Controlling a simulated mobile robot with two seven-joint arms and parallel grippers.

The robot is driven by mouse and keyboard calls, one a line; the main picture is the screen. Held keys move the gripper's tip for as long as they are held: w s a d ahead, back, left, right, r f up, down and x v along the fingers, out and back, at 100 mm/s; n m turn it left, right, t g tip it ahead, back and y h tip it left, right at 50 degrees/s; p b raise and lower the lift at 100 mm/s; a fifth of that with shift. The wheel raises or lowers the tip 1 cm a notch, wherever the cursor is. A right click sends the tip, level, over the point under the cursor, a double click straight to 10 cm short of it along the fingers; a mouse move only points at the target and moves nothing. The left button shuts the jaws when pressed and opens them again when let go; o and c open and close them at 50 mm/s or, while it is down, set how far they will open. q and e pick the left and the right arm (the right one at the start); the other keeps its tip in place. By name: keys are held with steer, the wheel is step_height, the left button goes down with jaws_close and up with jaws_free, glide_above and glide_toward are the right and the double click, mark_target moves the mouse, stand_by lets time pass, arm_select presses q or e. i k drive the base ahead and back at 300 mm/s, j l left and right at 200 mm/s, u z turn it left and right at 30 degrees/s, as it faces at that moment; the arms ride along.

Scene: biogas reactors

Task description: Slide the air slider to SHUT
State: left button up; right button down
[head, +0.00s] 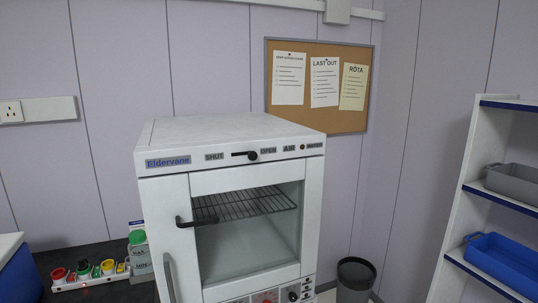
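The air slider (252,155) is a small black knob in a short dark slot on the top front panel of a white cabinet (225,128) marked Eldervane. The knob sits at the right end of its slot, on the side of the OPEN label (268,151). The SHUT label (214,156) is to the left of the slot, and the AIR label (289,149) is further right. Neither of my grippers is in the head view, and nothing touches the slider.
Below the panel, a black handle (181,222) juts from the cabinet front; a wire rack (245,205) shows inside. Bottles (138,252) and a colourful strip (90,275) stand at left. A dark bin (355,278) and a shelf unit (470,185) with trays are at right.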

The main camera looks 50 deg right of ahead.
mark_target(252, 156)
steer(key=k+l, duration=0.1)
steer(key=l, duration=0.35)
steer(key=l+u, duration=0.1)
steer(key=l, duration=0.4)
steer(key=k+l, duration=0.15)
steer(key=l, duration=0.3)
steer(key=k+l, duration=0.1)
steer(key=l, duration=0.35)
steer(key=l+u, duration=0.05)
